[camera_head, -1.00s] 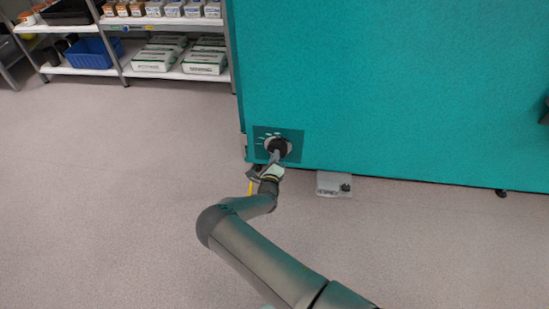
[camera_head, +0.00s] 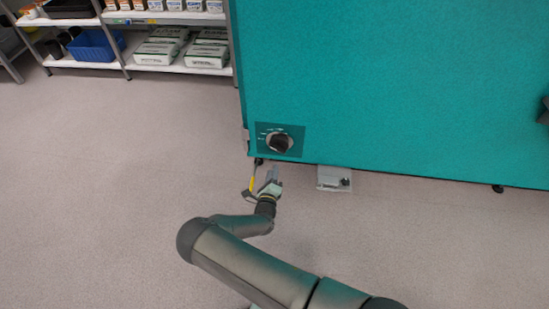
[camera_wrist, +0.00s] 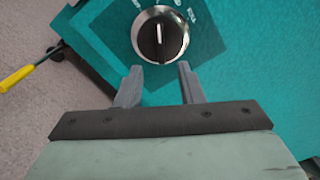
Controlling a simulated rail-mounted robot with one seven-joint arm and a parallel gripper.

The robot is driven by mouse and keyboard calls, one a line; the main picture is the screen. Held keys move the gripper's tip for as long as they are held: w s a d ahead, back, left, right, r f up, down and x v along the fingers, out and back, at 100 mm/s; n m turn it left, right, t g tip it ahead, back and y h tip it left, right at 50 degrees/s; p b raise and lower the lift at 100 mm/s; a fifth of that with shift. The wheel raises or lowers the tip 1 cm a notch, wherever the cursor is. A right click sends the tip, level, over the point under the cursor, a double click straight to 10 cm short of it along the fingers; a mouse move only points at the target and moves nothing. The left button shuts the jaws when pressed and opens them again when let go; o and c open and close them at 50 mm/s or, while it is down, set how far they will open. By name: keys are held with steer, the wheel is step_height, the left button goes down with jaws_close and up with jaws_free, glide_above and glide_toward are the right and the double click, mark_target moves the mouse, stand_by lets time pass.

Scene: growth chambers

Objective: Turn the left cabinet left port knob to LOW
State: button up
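The knob (camera_head: 279,143) is black with a silver ring and sits on a dark teal label panel (camera_head: 296,152) at the lower left of the teal cabinet. In the wrist view the knob (camera_wrist: 160,34) is at top centre, with a white pointer line near the top of its grip; the printed labels around it are too small or cut off to read surely. My gripper (camera_head: 272,176) is below the knob and apart from it. In the wrist view my gripper (camera_wrist: 158,84) has its two fingers spread with nothing between them.
The teal cabinet (camera_head: 390,80) fills the right. A grey pedal-like box (camera_head: 334,178) sits at its foot. A yellow-handled thing (camera_wrist: 17,78) lies left of the cabinet corner. A shelf (camera_head: 140,66) with boxes and a blue bin (camera_head: 93,45) stands at the back left.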

steer(key=s+p, duration=0.1)
steer(key=s, duration=0.6)
steer(key=shift+a, duration=0.2)
